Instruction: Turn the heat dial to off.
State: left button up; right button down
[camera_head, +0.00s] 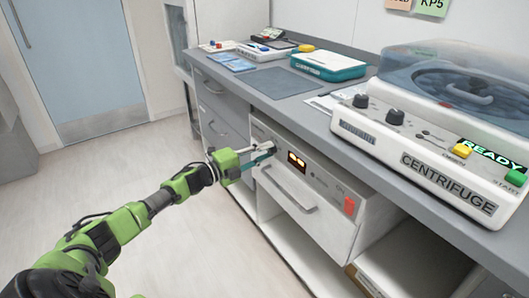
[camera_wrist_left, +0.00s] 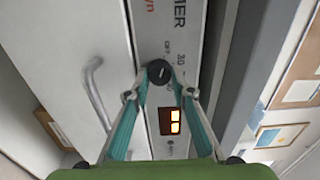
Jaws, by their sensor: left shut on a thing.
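The heat dial (camera_wrist_left: 158,72) is a round black knob on the grey front panel of the drawer warmer, with OFF and 30 printed beside it in the left wrist view. My left gripper (camera_wrist_left: 160,75) has its two teal fingertips closed on the sides of the dial. In the head view my left gripper (camera_head: 268,151) reaches the panel from the left, and its fingers hide part of the dial. The exact setting of the dial's pointer is too small to tell. My right gripper is not in view.
A lit orange display (camera_head: 297,162) sits beside the dial, above the drawer handle (camera_head: 288,190). A red switch (camera_head: 349,206) is further right. The centrifuge (camera_head: 430,140) and a teal-and-white case (camera_head: 328,64) stand on the counter above. The floor at left is clear.

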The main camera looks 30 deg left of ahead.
pick_arm(q)
jog(key=o, duration=1.1)
jog(key=shift+s, duration=0.1)
jog(key=v, duration=1.1)
jog(key=shift+s+a, duration=0.15)
jog(key=shift+s, duration=0.25)
